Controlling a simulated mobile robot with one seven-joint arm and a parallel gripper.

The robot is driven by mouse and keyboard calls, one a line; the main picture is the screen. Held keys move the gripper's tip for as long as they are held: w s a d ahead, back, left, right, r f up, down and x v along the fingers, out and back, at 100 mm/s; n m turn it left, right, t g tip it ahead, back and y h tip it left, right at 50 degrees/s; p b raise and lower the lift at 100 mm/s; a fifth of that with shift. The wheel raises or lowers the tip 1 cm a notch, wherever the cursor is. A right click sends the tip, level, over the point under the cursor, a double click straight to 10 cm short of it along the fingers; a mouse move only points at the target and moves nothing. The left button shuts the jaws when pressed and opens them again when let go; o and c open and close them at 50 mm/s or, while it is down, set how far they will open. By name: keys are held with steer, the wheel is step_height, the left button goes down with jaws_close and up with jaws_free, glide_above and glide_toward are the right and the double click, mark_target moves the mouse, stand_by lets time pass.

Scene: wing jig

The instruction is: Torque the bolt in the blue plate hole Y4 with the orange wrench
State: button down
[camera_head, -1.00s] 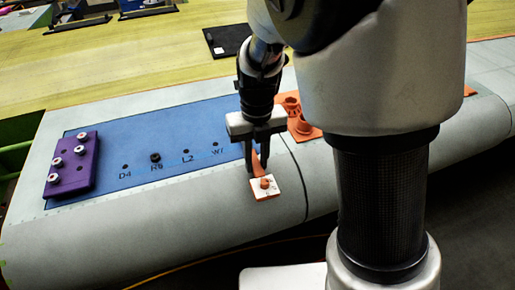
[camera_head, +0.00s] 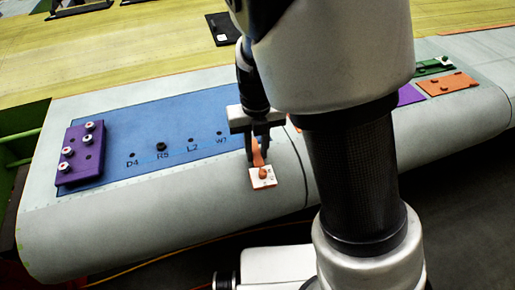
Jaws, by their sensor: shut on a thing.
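The blue plate (camera_head: 180,110) lies on the grey wing with a row of labelled holes. I can read D4, an R label, L2 and a W label; no Y4 label shows. A dark bolt or plug (camera_head: 161,146) stands at the R label; the others in view look like bare holes. My gripper (camera_head: 259,155) is over the plate's right end, pointing down and shut on the orange wrench (camera_head: 259,158). The wrench's lower end meets a white square (camera_head: 262,183) with an orange knob; I cannot tell whether they are joined. The plate beyond my gripper is hidden.
A purple block (camera_head: 77,155) with several white-and-red bolts sits on the plate's left end. Right of my arm are a purple plate (camera_head: 409,95), an orange plate (camera_head: 448,84) and a green plate (camera_head: 432,67). A black tray (camera_head: 223,29) lies behind. My arm hides the middle right.

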steer(key=shift+s+a+m, duration=0.15)
steer(key=shift+a+m, duration=0.55)
steer(key=shift+a, duration=0.25)
steer(key=shift+a+r+m, duration=0.1)
steer(key=shift+a+m, duration=0.2)
steer(key=shift+a+m, duration=0.3)
